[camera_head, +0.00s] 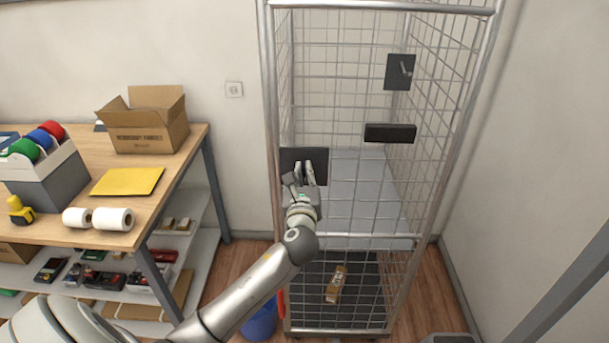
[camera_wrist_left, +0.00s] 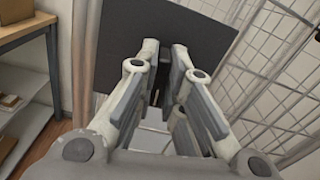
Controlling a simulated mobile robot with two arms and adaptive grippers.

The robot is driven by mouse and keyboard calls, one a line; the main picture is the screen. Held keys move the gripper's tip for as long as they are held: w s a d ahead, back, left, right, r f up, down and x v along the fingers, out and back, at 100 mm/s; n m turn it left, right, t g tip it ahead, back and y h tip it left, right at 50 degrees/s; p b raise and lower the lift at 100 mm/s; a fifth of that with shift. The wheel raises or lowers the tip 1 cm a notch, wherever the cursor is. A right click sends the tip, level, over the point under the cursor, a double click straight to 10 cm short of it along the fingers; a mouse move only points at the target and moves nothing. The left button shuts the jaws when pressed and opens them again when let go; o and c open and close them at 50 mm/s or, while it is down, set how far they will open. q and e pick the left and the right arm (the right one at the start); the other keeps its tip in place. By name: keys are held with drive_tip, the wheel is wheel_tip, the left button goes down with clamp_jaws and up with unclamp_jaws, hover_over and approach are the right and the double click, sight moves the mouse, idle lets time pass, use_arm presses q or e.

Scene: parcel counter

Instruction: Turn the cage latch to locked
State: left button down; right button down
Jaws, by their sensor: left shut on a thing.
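The roll cage (camera_head: 347,236) is a tall wire-mesh frame. A dark square plate (camera_head: 289,156) sits on its left side, and my left gripper (camera_head: 304,172) is at it. In the left wrist view the plate (camera_wrist_left: 205,35) fills the top, and my left gripper (camera_wrist_left: 167,75) is shut on a narrow dark latch handle (camera_wrist_left: 165,68) in front of it. The fingers hide much of the handle, so its exact angle is hard to tell. Another dark plate with a small grey lever (camera_head: 405,69) is at the cage's upper right. My right gripper is not in view.
A dark block (camera_head: 390,133) is on the cage below the lever plate. A small brown package (camera_head: 335,284) lies on the cage's bottom. A wooden table (camera_head: 150,190) with a cardboard box (camera_head: 148,130) stands at left. A blue bin (camera_head: 260,322) is near my left arm.

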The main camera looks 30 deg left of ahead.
use_arm(q)
drive_tip(key=n, duration=0.3)
drive_tip(key=shift+f+n, duration=0.1)
drive_tip(key=shift+n, duration=0.2)
drive_tip(key=n+b, duration=0.1)
drive_tip(key=n, duration=0.2)
drive_tip(key=shift+f+n, duration=0.1)
drive_tip(key=shift+n, duration=0.2)
drive_tip(key=shift+s+a+f+n+b, duration=0.1)
drive_tip(key=shift+n+b, duration=0.5)
drive_tip(key=shift+n, duration=1.5)
drive_tip(key=shift+a+n+b, duration=0.1)
drive_tip(key=shift+n+b, duration=0.45)
drive_tip(key=shift+n, duration=1.55)
drive_tip(key=c, duration=1.5)
unclamp_jaws()
drive_tip(key=shift+c, duration=0.2)
drive_tip(key=v, duration=1.2)
